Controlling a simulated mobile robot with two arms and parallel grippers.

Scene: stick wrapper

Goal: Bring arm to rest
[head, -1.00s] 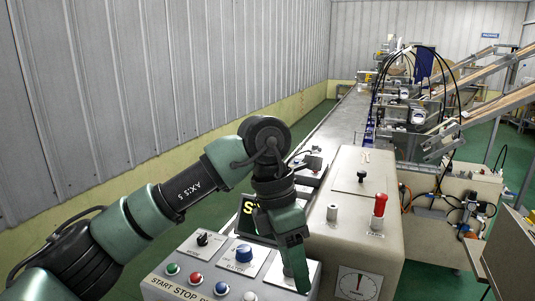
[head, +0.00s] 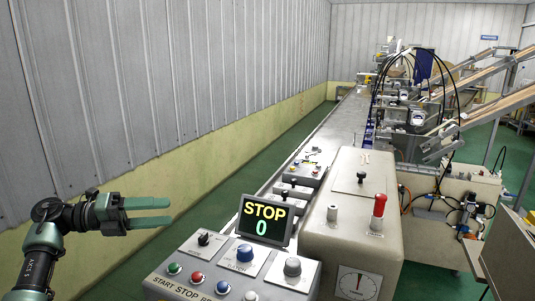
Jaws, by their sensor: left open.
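My left gripper (head: 150,212) is at the left of the head view, with two green fingers pointing right. It is open and empty, in the air to the left of the machine. The control panel (head: 187,248) stands clear of it at the bottom middle, with coloured buttons and knobs. Its small display (head: 264,221) reads "STOP" and "0". My right gripper is not in the view.
A beige machine housing (head: 345,245) with a red-handled lever (head: 379,207) and a dial gauge stands right of the panel. A long conveyor (head: 335,135) runs back from it. A grey wall (head: 150,90) is on the left, with green floor between.

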